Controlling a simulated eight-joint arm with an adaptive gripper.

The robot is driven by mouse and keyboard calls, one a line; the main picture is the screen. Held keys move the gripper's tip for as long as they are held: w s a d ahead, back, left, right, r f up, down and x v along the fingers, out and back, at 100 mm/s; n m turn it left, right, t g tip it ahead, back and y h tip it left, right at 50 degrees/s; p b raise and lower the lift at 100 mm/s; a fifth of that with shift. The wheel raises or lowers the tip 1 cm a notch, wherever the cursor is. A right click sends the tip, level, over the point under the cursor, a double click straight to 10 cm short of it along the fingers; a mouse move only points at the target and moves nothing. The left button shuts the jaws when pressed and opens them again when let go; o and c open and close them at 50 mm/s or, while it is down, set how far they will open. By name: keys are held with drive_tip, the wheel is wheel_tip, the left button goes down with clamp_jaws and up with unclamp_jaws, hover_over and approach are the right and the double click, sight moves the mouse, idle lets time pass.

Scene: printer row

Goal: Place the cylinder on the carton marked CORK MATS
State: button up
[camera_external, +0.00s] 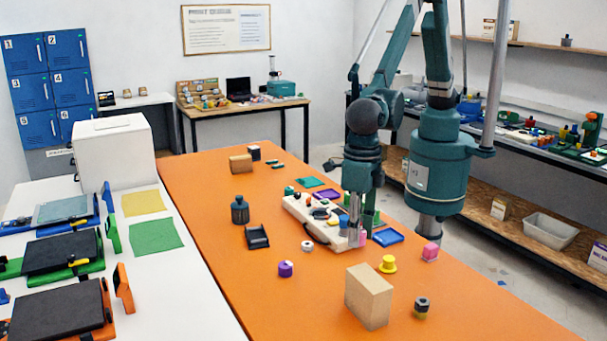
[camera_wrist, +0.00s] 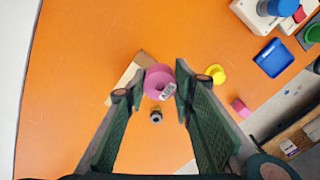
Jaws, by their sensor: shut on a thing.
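A pink cylinder (camera_wrist: 158,80) with a pale printed label sits between the fingertips in the wrist view. My gripper (camera_wrist: 158,90) is shut on it. In the external view my gripper (camera_external: 356,232) is low over the middle of the orange table, with a bit of pink at its tips. A plain tan carton (camera_external: 369,296) stands upright on the table nearer the camera. It also shows in the wrist view (camera_wrist: 123,84), partly hidden behind the left finger and the cylinder. No CORK MATS marking is readable on it; a smaller tan carton (camera_external: 240,163) lies farther back.
Around the carton stand a yellow knob-like piece (camera_external: 387,264), a pink block (camera_external: 430,251), a dark round piece (camera_external: 421,308) and a purple cylinder (camera_external: 286,268). A white tool holder (camera_external: 310,222) and a blue tray (camera_external: 388,237) are near my gripper. The table's front left is clear.

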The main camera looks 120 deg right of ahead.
wheel_tip(320, 180, up, 5)
drive_tip(key=p, duration=0.6)
hover_over(369, 278)
drive_tip(key=shift+r, duration=0.1)
drive_tip(key=shift+f+p, duration=0.55)
drive_tip(key=shift+f, duration=2.6)
drive_tip(key=shift+f+p, duration=0.35)
drive_tip(key=shift+f, duration=1.5)
drive_tip(key=shift+f, duration=0.15)
drive_tip(key=o, duration=0.8)
